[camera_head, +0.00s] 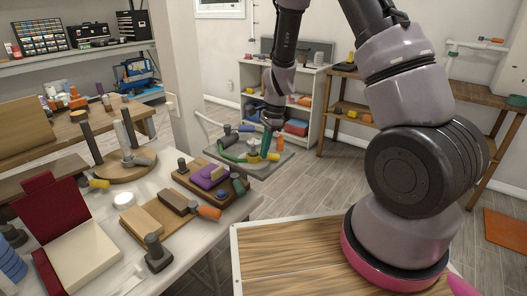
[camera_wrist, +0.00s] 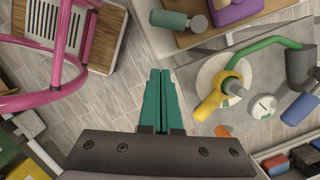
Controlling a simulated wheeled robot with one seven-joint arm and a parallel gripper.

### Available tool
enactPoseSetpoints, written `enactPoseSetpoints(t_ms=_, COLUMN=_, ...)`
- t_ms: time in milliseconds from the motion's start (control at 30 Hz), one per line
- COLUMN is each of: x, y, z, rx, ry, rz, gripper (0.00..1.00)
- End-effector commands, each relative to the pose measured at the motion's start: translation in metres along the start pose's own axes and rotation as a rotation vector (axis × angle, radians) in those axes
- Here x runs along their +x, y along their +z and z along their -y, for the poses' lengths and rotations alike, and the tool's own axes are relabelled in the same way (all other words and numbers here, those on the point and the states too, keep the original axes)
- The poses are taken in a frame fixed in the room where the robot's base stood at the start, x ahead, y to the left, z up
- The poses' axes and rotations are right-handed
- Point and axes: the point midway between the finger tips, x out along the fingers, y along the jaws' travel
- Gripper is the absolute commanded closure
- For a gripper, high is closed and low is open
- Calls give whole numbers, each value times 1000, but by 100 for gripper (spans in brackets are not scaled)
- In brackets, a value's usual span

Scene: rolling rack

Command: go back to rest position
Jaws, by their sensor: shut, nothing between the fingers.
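My gripper (camera_head: 267,141) hangs pointing down over the grey tray of the rolling rack (camera_head: 268,167) in the head view. In the wrist view my gripper (camera_wrist: 160,90) shows its two green fingers side by side, shut and empty. Below it, the tray bears a curved green handle (camera_wrist: 262,47), a yellow part (camera_wrist: 220,92) on a pale disc and a white round piece (camera_wrist: 263,107). The fingers appear apart from these parts in the wrist view. Part of the tray's load is hidden behind my gripper in the head view.
A white workbench (camera_head: 185,249) with a wooden board (camera_head: 154,228), a purple block (camera_head: 208,176) and a red-and-cream box (camera_head: 75,250) stands at left. A white shelf (camera_head: 249,75) and a wooden table (camera_head: 465,91) stand behind. Floor shows between them.

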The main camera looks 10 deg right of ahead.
Motion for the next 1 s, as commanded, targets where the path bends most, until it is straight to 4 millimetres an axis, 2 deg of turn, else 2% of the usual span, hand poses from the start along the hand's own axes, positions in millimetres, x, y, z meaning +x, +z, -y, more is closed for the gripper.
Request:
enactPoseSetpoints(t_ms=67, x=-4, y=0, z=0, rx=-5, ry=-5, rz=1, gripper=100)
enactPoseSetpoints(t_ms=167, x=-24, y=2, z=2, rx=-37, ry=-31, rz=8, gripper=100)
enactPoseSetpoints(t_ms=267, x=-63, y=6, z=1, rx=-105, ry=-82, rz=16, gripper=100)
enactPoseSetpoints(t_ms=333, x=-98, y=8, z=-3, rx=-171, ry=-127, rz=17, gripper=100)
enactPoseSetpoints(t_ms=467, x=-161, y=11, z=-19, rx=-303, ry=-211, rz=0, gripper=100)
enactPoseSetpoints(t_ms=600, x=-221, y=13, z=-45, rx=-443, ry=-294, rz=-45, gripper=100)
enactPoseSetpoints(t_ms=700, x=-258, y=14, z=-68, rx=-540, ry=-349, rz=-91, gripper=100)
enactPoseSetpoints(t_ms=900, x=-318, y=15, z=-124, rx=-726, ry=-437, rz=-224, gripper=100)
enactPoseSetpoints(t_ms=1000, x=-339, y=16, z=-153, rx=-809, ry=-468, rz=-303, gripper=100)
